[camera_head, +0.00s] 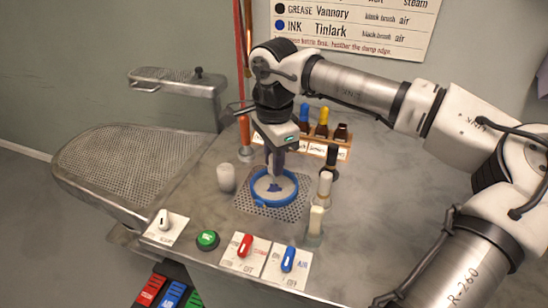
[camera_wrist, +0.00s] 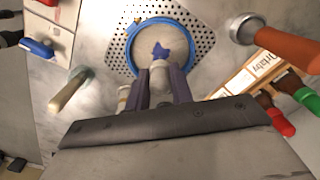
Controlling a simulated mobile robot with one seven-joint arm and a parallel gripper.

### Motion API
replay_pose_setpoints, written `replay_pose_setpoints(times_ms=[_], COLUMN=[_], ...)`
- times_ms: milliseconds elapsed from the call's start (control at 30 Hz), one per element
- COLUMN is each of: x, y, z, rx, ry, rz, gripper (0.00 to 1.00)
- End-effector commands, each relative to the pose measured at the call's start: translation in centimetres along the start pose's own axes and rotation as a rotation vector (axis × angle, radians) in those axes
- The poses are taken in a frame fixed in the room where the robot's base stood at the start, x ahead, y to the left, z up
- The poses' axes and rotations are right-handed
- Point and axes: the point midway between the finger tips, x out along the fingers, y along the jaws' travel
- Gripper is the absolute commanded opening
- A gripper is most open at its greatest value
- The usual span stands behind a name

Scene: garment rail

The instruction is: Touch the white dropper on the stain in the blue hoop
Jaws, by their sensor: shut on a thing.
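The blue hoop (camera_head: 273,204) lies on a perforated metal plate and frames pale cloth with a dark blue stain (camera_head: 274,188). In the wrist view the stain (camera_wrist: 160,50) is inside the hoop (camera_wrist: 129,52), just beyond my fingertips. My gripper (camera_head: 275,163) points down over the hoop, shut on the white dropper (camera_wrist: 160,72). The dropper's pale end sits between the two fingers, close to the stain's near edge. Its tip is hard to make out, and I cannot tell whether it touches the cloth.
A wooden rack (camera_head: 335,147) of capped bottles stands behind the hoop. A white cup (camera_head: 226,178) is left of it, an orange-handled tool (camera_head: 244,135) behind left. A pale-topped bottle (camera_head: 325,187) and a cream-headed brush (camera_head: 315,222) stand close right. Switches (camera_head: 244,246) line the front edge.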

Motion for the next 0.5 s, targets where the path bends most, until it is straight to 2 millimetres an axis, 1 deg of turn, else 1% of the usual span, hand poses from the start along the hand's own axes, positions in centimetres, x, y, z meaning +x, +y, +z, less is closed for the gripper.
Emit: replay_pose_setpoints(times_ms=[500], x=[0.7], y=[0.0], z=[0.0], rx=[0.0], ry=[0.0], rz=[0.0], gripper=[0.02])
